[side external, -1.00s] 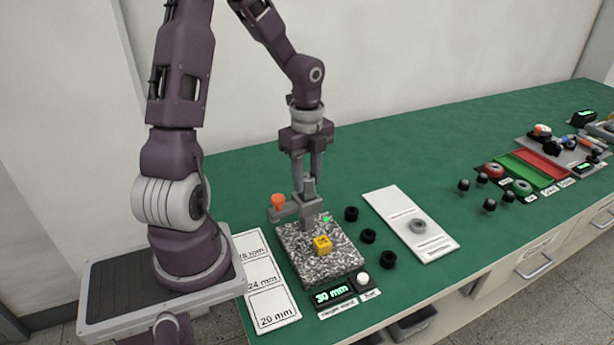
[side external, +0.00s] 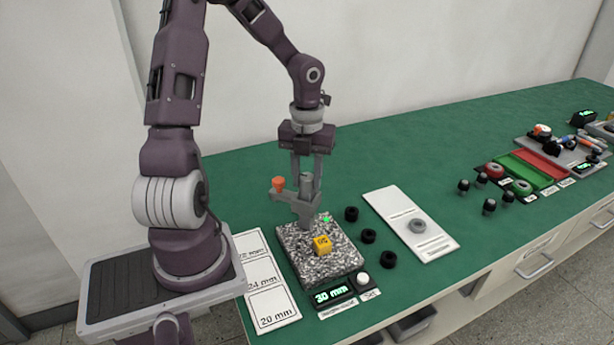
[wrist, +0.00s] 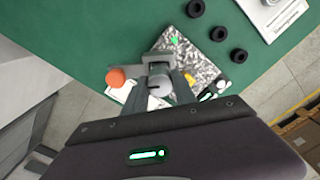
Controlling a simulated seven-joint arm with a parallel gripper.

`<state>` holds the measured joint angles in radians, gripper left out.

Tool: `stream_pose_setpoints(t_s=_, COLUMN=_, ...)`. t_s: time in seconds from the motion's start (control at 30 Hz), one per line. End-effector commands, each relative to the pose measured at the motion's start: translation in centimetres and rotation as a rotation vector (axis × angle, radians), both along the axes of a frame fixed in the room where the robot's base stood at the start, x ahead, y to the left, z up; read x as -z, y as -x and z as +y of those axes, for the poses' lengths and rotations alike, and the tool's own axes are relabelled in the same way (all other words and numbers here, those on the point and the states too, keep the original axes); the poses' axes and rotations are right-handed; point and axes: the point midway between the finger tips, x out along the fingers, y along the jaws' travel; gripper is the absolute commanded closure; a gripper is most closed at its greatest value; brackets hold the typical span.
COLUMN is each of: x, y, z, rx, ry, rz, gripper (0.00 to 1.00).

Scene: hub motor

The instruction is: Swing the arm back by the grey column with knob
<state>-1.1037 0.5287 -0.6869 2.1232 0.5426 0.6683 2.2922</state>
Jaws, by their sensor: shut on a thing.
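The grey column with knob (side external: 305,183) stands at the back of the speckled stone plate (side external: 335,262). A grey side arm (side external: 284,196) reaches from it toward the back left and carries an orange knob (side external: 278,182). My gripper (side external: 306,186) points down and is shut on the column's upper part. In the wrist view, the column top (wrist: 158,86) sits between my fingers, with the orange knob (wrist: 115,77) to its left.
A display reading 30 mm (side external: 335,295) and a white button (side external: 363,279) are at the plate's front. Black rings (side external: 368,236) lie to the right, then a white card with a grey ring (side external: 418,226). Labelled white cards (side external: 268,290) lie left. Green tabletop behind is clear.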

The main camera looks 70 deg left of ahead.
Motion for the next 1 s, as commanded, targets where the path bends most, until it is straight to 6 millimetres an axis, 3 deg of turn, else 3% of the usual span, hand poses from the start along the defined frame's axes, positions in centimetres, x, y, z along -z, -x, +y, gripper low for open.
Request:
stream_pose_setpoints(t_s=0.43, x=-0.07, y=-0.10, z=0.06, rx=0.201, ry=-0.002, rz=-0.003, gripper=1.00)
stream_pose_setpoints(t_s=1.0, x=-0.06, y=-0.10, z=0.05, rx=0.232, ry=-0.002, rz=-0.003, gripper=1.00)
